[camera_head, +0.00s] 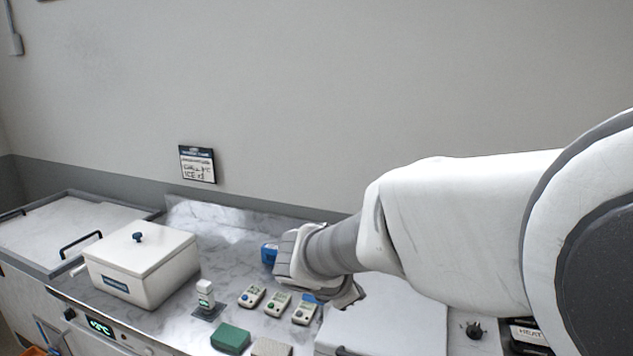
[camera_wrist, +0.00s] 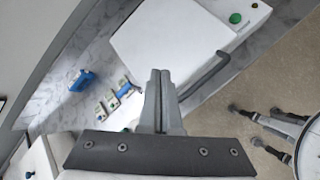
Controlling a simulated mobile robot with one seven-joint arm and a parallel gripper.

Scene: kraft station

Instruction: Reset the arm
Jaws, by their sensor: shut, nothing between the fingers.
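My arm reaches in from the right in the head view. My gripper (camera_head: 347,295) hangs over the marble counter (camera_head: 225,240), beside a white flat-topped unit (camera_head: 400,305). The wrist view shows my gripper (camera_wrist: 160,78) with its two grey fingers pressed together and nothing between them. Behind the fingers in that view lies the white unit (camera_wrist: 165,45) with a dark bar handle (camera_wrist: 207,74). The gripper's height above it is hard to judge. My wrist hides part of the counter in the head view.
A white lidded box (camera_head: 145,285) stands on the left. Small handheld devices (camera_head: 277,304), a green block (camera_head: 230,338) and a blue object (camera_head: 268,255) sit near my gripper. A knob (camera_head: 474,329) is at the right. Dark-legged furniture (camera_wrist: 270,125) stands on the floor.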

